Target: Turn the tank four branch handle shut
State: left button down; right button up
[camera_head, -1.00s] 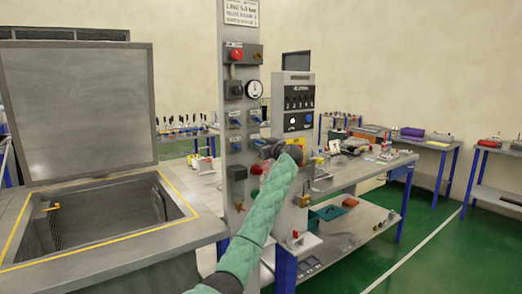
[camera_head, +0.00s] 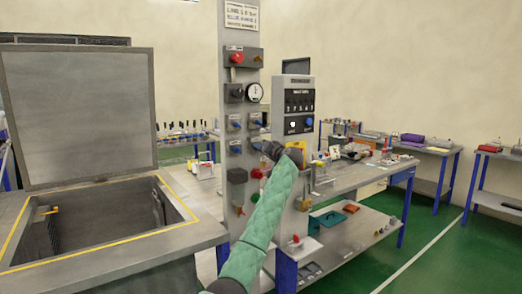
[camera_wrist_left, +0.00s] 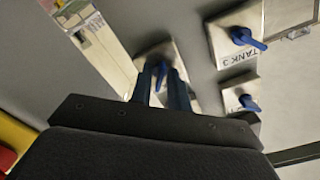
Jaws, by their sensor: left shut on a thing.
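A grey upright panel carries several blue branch handles on pale plates; the upper left one (camera_head: 235,124), upper right one (camera_head: 255,121) and lower left one (camera_head: 235,146) show in the head view. My left gripper (camera_head: 260,146) is at the lower right handle and mostly hides it. In the left wrist view my left gripper (camera_wrist_left: 164,84) is shut on a blue handle (camera_wrist_left: 160,72), with one finger on each side. That handle's label is hidden. The handle beside it (camera_wrist_left: 245,37) is marked TANK 3, and another blue handle (camera_wrist_left: 248,103) shows below that. My right gripper is out of view.
A round gauge (camera_head: 254,92) and red knob (camera_head: 236,58) sit higher on the panel. A dark control box (camera_head: 299,101) stands behind at right. A large grey bin with a raised lid (camera_head: 78,112) is at left. Workbenches (camera_head: 350,178) stand right; green floor between is clear.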

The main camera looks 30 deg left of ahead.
pick_arm(q)
jog(key=shift+m, duration=0.6)
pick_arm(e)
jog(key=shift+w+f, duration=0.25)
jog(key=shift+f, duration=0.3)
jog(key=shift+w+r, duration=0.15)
pick_arm(q)
jog(key=c, duration=1.6)
grip_release()
jog(key=shift+d, duration=0.1)
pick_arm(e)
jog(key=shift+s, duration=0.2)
